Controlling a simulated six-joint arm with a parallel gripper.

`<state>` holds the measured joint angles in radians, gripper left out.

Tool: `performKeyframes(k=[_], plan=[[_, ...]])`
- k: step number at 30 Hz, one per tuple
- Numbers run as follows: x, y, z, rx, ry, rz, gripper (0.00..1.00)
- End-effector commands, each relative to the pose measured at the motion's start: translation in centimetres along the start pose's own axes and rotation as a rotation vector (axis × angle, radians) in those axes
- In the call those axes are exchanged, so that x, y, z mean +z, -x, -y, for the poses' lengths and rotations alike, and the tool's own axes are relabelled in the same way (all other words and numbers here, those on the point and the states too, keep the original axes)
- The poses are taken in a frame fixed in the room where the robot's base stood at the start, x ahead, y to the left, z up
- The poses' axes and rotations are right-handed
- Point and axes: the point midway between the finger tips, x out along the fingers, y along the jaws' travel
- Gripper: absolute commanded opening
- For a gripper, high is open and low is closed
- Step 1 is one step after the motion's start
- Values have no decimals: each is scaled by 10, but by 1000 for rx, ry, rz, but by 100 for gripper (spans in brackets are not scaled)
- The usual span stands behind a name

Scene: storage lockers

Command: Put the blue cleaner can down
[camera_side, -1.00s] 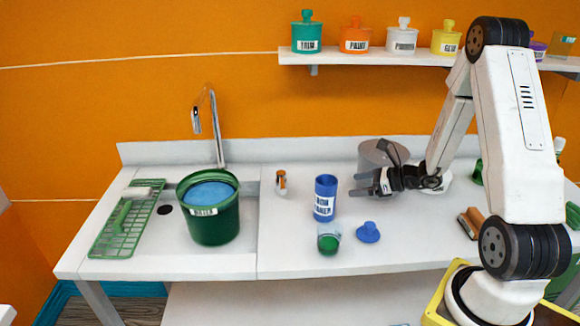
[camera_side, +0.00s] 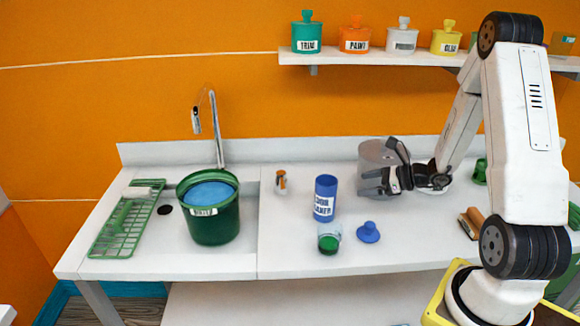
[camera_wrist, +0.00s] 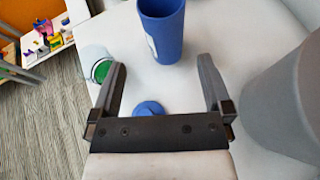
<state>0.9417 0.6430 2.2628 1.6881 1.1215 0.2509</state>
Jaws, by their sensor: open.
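The blue cleaner can (camera_side: 325,198) stands upright and open-topped on the white counter, its label facing the side camera. In the wrist view the can (camera_wrist: 163,32) stands ahead of the open fingers, apart from them. My gripper (camera_side: 378,182) is open and empty, to the right of the can. It also shows in the wrist view (camera_wrist: 161,82). The blue lid (camera_side: 368,232) lies on the counter to the right and in front of the can. It shows partly behind my gripper's palm in the wrist view (camera_wrist: 149,107).
A glass of green liquid (camera_side: 329,239) stands just in front of the can. A grey pot (camera_side: 372,157) stands close behind my gripper. A green bucket of blue water (camera_side: 210,222) is in the sink area, left. Counter between bucket and can is mostly clear.

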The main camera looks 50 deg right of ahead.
Motion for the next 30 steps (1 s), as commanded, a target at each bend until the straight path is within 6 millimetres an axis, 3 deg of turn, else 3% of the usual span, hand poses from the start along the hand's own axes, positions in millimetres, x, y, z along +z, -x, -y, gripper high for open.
performKeyframes(k=[5,11,15,21,30], plan=[[5,-9,-22,96,84,-48,100],[10,-20,-75,327,315,-164,100],[9,-21,-115,523,551,-259,100],[4,-12,-155,777,935,-370,100],[7,0,-183,1074,1586,-453,100]])
